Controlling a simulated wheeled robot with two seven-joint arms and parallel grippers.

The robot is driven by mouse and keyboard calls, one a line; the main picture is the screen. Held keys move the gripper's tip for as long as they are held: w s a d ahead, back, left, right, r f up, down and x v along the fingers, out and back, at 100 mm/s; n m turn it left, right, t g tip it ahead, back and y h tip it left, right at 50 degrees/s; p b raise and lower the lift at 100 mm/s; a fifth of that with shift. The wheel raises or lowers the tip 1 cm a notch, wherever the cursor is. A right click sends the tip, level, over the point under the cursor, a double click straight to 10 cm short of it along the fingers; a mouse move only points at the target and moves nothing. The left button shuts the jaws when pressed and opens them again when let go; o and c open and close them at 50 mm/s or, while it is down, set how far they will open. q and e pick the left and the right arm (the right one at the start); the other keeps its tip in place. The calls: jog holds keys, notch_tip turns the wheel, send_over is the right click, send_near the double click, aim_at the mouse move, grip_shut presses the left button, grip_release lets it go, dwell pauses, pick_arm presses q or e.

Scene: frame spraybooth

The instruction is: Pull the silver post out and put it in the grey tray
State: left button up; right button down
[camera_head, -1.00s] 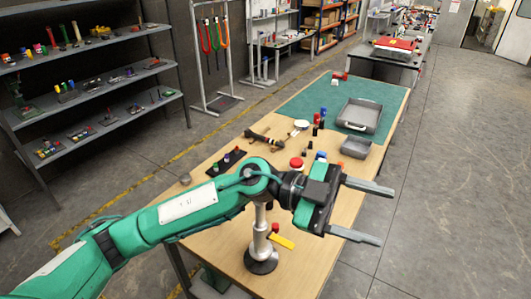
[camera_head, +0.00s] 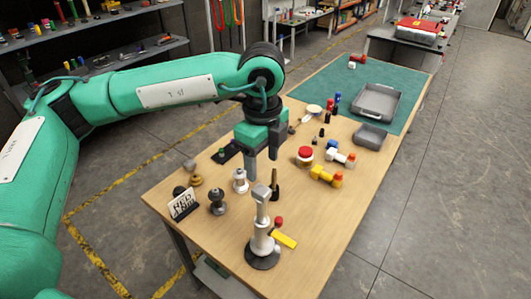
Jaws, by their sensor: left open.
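A silver post (camera_head: 261,207) stands upright near the table's front, in a grey holder (camera_head: 262,243) on a round black base. My left gripper (camera_head: 263,168) points down, open and empty. In the picture its fingers are just above and behind the post's top, apart from it. Two grey containers show toward the far right: a larger shallow tray (camera_head: 392,113) with a handle on the green mat, and a smaller tray (camera_head: 370,138) nearer. My right gripper is out of view.
A yellow-handled item (camera_head: 284,240) lies right beside the holder. Small metal knobs (camera_head: 217,200) and a small sign (camera_head: 183,205) stand on the left. A red-topped jar (camera_head: 305,156) and yellow and white pieces (camera_head: 326,175) lie between post and trays. The front right table is clear.

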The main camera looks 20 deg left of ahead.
aim_at(263, 190)
pick_arm(q)
notch_tip(263, 190, down, 12)
jog(key=p, duration=0.4)
jog(key=shift+f+p, duration=0.15)
jog(key=shift+p, duration=0.25)
jog(key=shift+f, duration=0.45)
jog(key=c, duration=1.1)
jog(key=shift+r, duration=0.1)
jog(key=shift+c, duration=0.3)
